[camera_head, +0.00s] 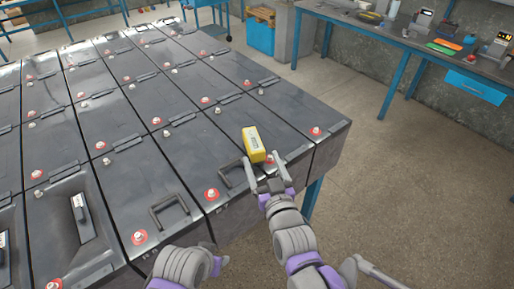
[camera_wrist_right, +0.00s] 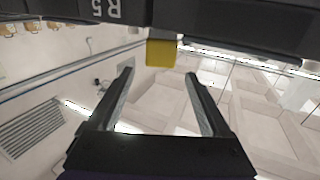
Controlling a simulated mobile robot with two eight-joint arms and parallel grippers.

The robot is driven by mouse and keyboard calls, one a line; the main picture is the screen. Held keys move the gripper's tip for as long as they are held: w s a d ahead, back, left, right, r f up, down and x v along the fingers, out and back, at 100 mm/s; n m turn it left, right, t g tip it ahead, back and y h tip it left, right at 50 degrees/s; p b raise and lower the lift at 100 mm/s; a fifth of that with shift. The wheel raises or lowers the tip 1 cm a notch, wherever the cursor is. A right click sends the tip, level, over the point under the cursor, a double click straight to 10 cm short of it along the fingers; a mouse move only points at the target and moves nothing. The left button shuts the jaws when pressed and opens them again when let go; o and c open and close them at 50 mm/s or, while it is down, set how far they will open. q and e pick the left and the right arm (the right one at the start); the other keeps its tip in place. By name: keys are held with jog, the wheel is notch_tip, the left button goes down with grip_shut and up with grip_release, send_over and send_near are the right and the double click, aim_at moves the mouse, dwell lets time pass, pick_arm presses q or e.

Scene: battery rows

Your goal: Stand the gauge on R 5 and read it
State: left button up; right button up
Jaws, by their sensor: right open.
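The gauge (camera_head: 253,143) is a yellow block with a small pale display, too small to read here. It stands on top of a black battery near the front edge of the rows. My right gripper (camera_head: 262,158) is open at the gauge's near side, one finger toward each side. In the right wrist view the gauge (camera_wrist_right: 161,52) shows just beyond the open right gripper (camera_wrist_right: 159,74), with a gap to both fingers. An R 5 label (camera_wrist_right: 105,8) is on the dark battery face left of the gauge there. My left arm shows at the bottom; its fingers are not clear.
Black batteries (camera_head: 150,175) in close rows carry red-ringed terminals (camera_head: 212,194) and raised handles (camera_head: 168,212). A workbench (camera_head: 400,42) with tools stands at the back right. Open floor (camera_head: 420,170) lies to the right.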

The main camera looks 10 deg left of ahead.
jog(key=shift+v, duration=1.5)
